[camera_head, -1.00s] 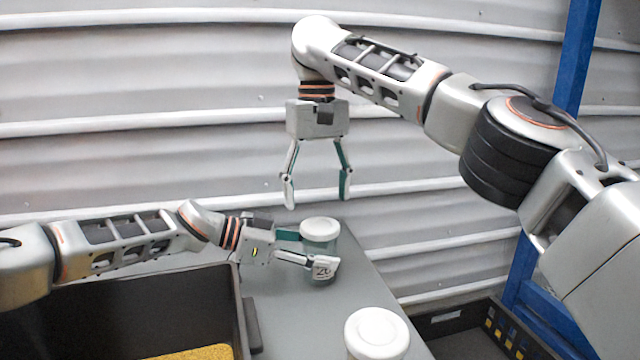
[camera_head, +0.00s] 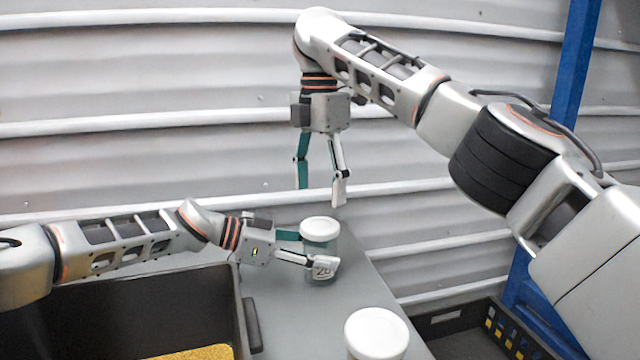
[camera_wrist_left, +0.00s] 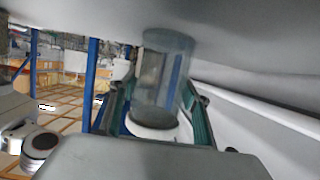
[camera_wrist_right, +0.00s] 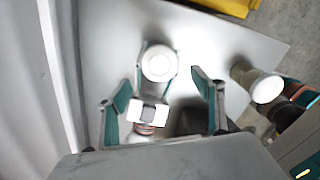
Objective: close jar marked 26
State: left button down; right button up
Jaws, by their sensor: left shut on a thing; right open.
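The jar marked 26 (camera_head: 320,247) stands upright on the grey table, clear with a white lid (camera_head: 319,229) on top. I cannot tell how tightly the lid sits. My left gripper (camera_head: 310,251) is shut around the jar's body from the left; one finger partly covers it beside the label. The jar also shows between the fingers in the left wrist view (camera_wrist_left: 165,75). My right gripper (camera_head: 320,190) is open, empty and points down above the lid, apart from it. In the right wrist view the lid (camera_wrist_right: 158,64) lies ahead, between and beyond its open fingers (camera_wrist_right: 165,95).
A second white-lidded jar (camera_head: 376,333) stands nearer on the table, and shows right in the right wrist view (camera_wrist_right: 266,88). A black bin (camera_head: 120,305) with yellow material is at left. A dark crate (camera_head: 455,320) is low at right. A corrugated wall (camera_head: 180,100) stands behind.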

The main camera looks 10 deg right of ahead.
aim_at(320, 225)
jog(key=n, duration=0.3)
jog(key=shift+d+r+n, duration=0.1)
jog(key=shift+n, duration=0.3)
jog(key=shift+f, duration=4)
jog(key=shift+c, duration=0.4)
